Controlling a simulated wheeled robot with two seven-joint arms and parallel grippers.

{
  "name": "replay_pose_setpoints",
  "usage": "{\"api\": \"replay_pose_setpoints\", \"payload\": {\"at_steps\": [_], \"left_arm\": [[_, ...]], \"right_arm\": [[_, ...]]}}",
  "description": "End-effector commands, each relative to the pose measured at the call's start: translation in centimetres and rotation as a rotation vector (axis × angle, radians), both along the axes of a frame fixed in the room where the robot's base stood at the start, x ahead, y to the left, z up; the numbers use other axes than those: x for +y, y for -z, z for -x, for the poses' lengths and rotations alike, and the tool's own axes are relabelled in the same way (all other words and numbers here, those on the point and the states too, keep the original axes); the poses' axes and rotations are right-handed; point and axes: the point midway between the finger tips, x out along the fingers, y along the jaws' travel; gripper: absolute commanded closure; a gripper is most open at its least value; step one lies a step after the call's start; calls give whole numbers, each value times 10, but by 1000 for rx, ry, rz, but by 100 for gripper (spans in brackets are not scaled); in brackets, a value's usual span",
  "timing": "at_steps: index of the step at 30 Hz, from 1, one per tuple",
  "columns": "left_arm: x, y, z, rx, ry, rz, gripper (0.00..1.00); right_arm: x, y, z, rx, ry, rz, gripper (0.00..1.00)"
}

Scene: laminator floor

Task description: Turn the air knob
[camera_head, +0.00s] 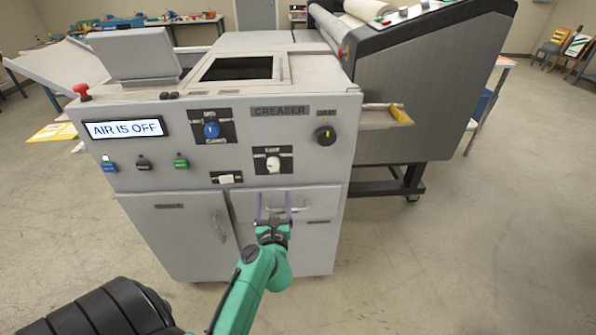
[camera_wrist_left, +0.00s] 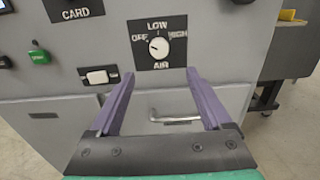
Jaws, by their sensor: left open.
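The air knob (camera_head: 273,164) is a small white dial on a black plate on the front of the grey creaser machine. In the left wrist view the air knob (camera_wrist_left: 158,46) shows with OFF, LOW and HIGH around it and AIR below; its mark appears to point toward OFF. A display (camera_head: 124,129) reads "AIR IS OFF". My left gripper (camera_head: 273,197) is open and empty, with its purple fingers just below the knob in the picture. In the left wrist view the gripper (camera_wrist_left: 160,76) has the knob beyond and between its fingertips, apart from them. My right gripper is not in view.
A blue knob (camera_head: 211,130) and a black knob (camera_head: 325,135) sit above on the same panel. A white rocker switch (camera_head: 227,179) is left of the air knob. A drawer handle (camera_wrist_left: 175,120) is below it. Open floor lies to the right.

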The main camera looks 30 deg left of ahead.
Motion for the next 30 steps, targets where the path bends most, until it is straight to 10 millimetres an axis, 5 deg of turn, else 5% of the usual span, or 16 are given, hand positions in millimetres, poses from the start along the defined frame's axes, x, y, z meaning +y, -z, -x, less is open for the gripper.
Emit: {"api": "replay_pose_setpoints", "payload": {"at_steps": [5,13,25,30], "left_arm": [[28,-6,-37,-2,0,-6,18],[67,-1,-90,1,2,-7,18],[78,-1,-103,2,3,-6,18],[77,-1,-103,2,3,-6,83]], "right_arm": [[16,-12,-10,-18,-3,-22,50],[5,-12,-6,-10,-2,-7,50],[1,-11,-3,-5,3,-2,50],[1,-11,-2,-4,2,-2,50]]}}
